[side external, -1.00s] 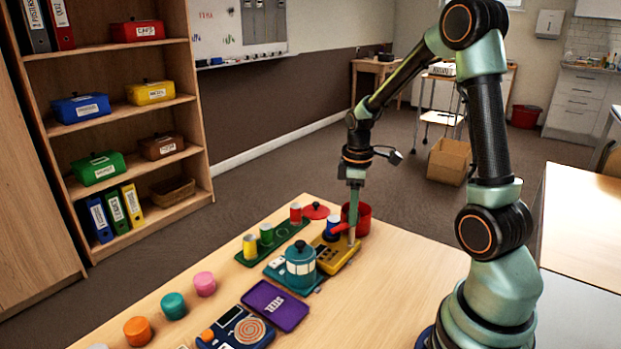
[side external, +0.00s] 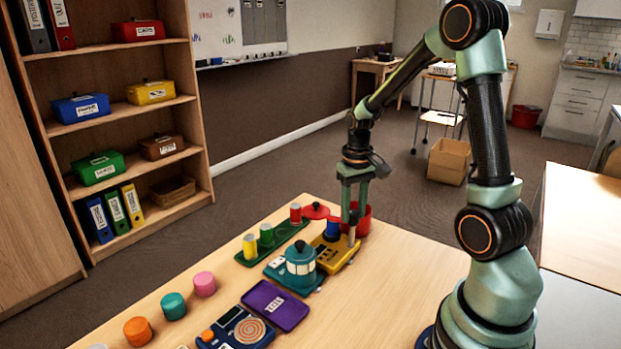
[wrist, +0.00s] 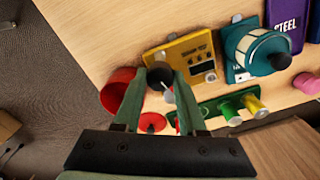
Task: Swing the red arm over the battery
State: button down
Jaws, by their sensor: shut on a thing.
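The yellow tester (side external: 340,258) stands near the table's far corner, with a metal post (side external: 351,238) at its far right end. The blue battery (side external: 333,230) stands upright on it. My gripper (side external: 350,222) points down right beside the battery, at the post. Its fingers are shut on the red arm (side external: 344,227), of which only a small bit shows between battery and fingers. In the wrist view my gripper (wrist: 167,88) reaches the edge of the yellow tester (wrist: 190,58); the fingers hide most of the red arm there, and I cannot tell its exact angle.
A red pot (side external: 363,218) stands just behind my fingers, with a red lid (side external: 315,211) to the left. A green tray (side external: 275,242) holds coloured cylinders. The table to the right is clear.

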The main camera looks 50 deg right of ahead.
aim_at(354, 213)
jog(key=shift+m, duration=1.6)
jog(key=shift+c, duration=2.3)
grip_release()
notch_tip(354, 213, up, 12)
jog(key=shift+r, duration=0.1)
